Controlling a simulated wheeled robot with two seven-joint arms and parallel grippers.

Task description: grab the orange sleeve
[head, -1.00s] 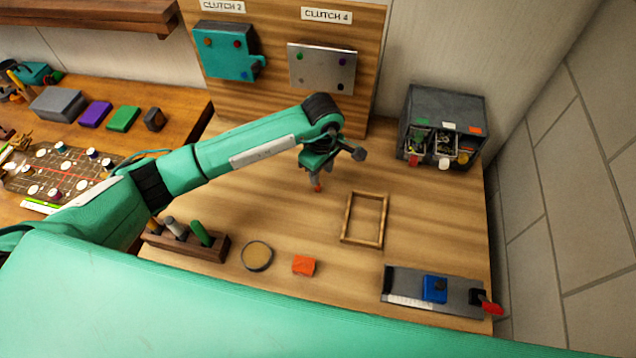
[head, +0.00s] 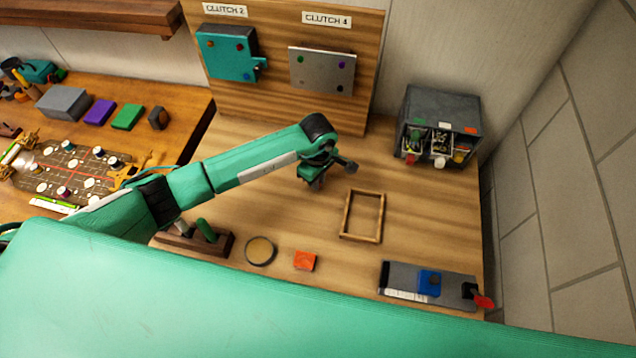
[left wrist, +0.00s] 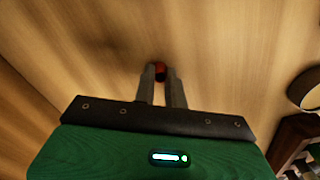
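My left gripper (head: 316,185) points down over the wooden tabletop, to the left of a small wooden frame. In the left wrist view its two fingers (left wrist: 160,80) are close together. A small dark orange-red round piece, which looks like the orange sleeve (left wrist: 160,71), sits between the fingertips and fills the gap. The fingers appear shut on it. Part of it is hidden by the fingers, and in the head view it does not show. I cannot tell whether it touches the tabletop. My right gripper is not in view.
The wooden frame (head: 361,215), an orange block (head: 305,261), a round dish (head: 260,251), a tool rack (head: 190,240) and a grey plate with a blue block (head: 430,284) lie nearby. A grey bin unit (head: 442,108) stands at the back right.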

